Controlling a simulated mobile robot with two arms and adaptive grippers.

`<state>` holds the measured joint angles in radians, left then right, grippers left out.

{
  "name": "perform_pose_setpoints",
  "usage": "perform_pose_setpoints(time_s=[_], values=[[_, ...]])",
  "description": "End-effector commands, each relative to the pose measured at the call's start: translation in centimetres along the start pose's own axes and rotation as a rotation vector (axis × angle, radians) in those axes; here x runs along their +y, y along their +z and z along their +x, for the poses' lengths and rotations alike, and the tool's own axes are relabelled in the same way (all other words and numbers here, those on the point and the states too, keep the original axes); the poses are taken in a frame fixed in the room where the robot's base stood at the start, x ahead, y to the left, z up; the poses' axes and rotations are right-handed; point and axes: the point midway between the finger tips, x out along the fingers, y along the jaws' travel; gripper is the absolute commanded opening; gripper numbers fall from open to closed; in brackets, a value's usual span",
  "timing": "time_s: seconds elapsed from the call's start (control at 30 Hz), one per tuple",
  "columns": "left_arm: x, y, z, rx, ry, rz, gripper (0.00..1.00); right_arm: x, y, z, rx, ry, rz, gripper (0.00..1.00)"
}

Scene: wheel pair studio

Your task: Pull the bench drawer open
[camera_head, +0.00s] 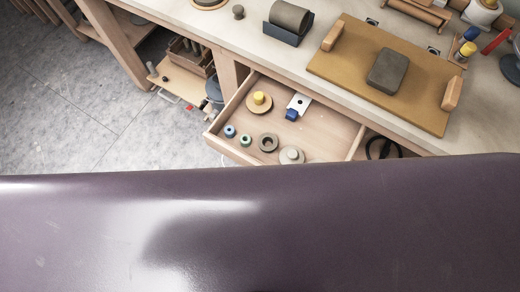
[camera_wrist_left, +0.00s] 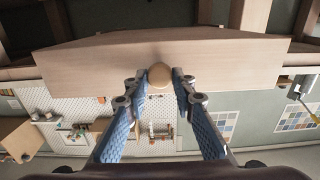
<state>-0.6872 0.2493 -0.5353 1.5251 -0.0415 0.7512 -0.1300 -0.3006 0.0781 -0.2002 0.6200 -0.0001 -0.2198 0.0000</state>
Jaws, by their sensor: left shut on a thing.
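The bench drawer (camera_head: 325,133) stands open under the bench top in the head view, with its inside visible. Its near front edge is cut off by a large dark surface. In the left wrist view the pale wooden drawer front (camera_wrist_left: 225,62) spans the upper part, with a round wooden knob (camera_wrist_left: 159,76) at its middle. My left gripper (camera_wrist_left: 160,83) has its two blue-padded fingers on either side of the knob and is shut on it. Neither gripper shows in the head view, and my right gripper is in no view.
The drawer holds a yellow-knobbed disc (camera_head: 259,101), a blue-ended piece (camera_head: 292,113), a dark ring (camera_head: 268,142) and other small parts. A wooden board (camera_head: 345,75) with a grey block (camera_head: 387,71) lies on the bench top (camera_head: 236,43). Grey floor (camera_head: 90,105) is clear at left.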

Motion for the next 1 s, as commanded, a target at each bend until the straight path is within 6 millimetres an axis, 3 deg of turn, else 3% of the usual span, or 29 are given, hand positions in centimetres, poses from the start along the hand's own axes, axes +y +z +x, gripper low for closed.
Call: perform_pose_setpoints(time_s=[0.5,0.53,0.67,1.0], values=[[0.02,0.13,-0.74,-0.003,0.001,0.0,0.0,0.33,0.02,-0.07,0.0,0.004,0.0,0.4],[0.02,0.14,-0.74,-0.003,0.001,0.0,0.27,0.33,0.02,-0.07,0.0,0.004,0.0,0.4],[0.01,0.11,-0.71,-0.002,0.0,0.0,0.41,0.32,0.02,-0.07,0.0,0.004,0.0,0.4],[0.02,0.08,-1.04,-0.002,0.0,0.0,0.41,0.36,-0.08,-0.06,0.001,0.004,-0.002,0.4]])
